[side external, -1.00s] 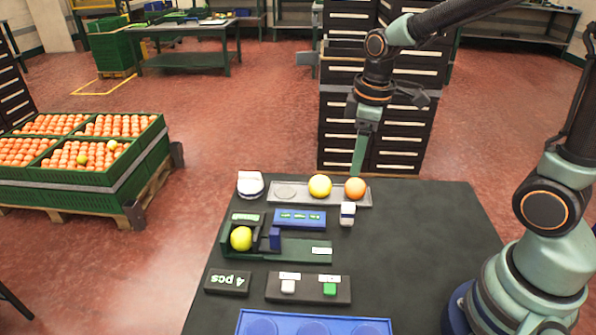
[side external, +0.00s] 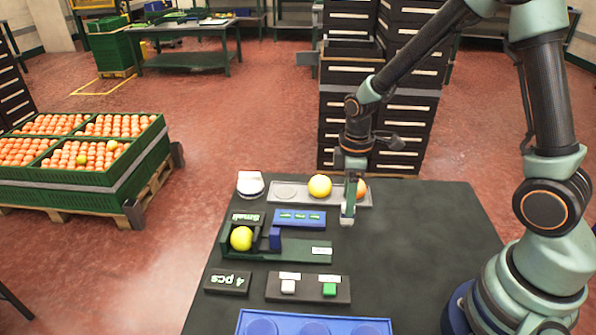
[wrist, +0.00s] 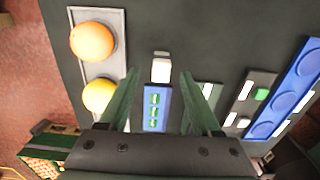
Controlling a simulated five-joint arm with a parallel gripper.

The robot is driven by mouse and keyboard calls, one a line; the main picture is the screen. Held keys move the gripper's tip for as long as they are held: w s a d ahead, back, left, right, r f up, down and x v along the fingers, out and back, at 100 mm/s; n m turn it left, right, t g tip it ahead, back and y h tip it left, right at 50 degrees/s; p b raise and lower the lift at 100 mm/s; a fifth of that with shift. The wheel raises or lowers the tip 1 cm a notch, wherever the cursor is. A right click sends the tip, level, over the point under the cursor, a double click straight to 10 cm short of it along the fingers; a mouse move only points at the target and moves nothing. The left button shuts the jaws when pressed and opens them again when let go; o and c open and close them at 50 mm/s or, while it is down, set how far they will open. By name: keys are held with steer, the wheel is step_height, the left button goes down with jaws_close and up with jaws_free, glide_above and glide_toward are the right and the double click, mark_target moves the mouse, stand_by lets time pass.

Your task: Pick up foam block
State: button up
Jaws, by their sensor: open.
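The foam block appears to be the small white block (side external: 346,221) on the dark table, in front of the grey tray's right end. In the wrist view the white block (wrist: 161,71) lies between and just ahead of my fingertips, with a thin pale strip beside it. My gripper (side external: 348,208) points down over the block in the side view and hides part of it. In the wrist view my gripper (wrist: 160,78) is open, with one finger on each side and nothing held. I cannot tell exactly how far the fingertips are above the table.
The grey tray (side external: 290,201) holds a yellow fruit (side external: 320,186) and an orange (side external: 362,187). A blue panel with green marks (side external: 297,224) lies left of the block. A green fixture (side external: 300,257) holds another yellow fruit (side external: 241,238). The table's right side is clear.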

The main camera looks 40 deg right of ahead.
step_height(320, 180, down, 4)
steer(key=shift+s+f, duration=0.1)
steer(key=shift+f, duration=0.05)
jaws_close()
stand_by(0.4)
step_height(320, 180, up, 20)
stand_by(0.5)
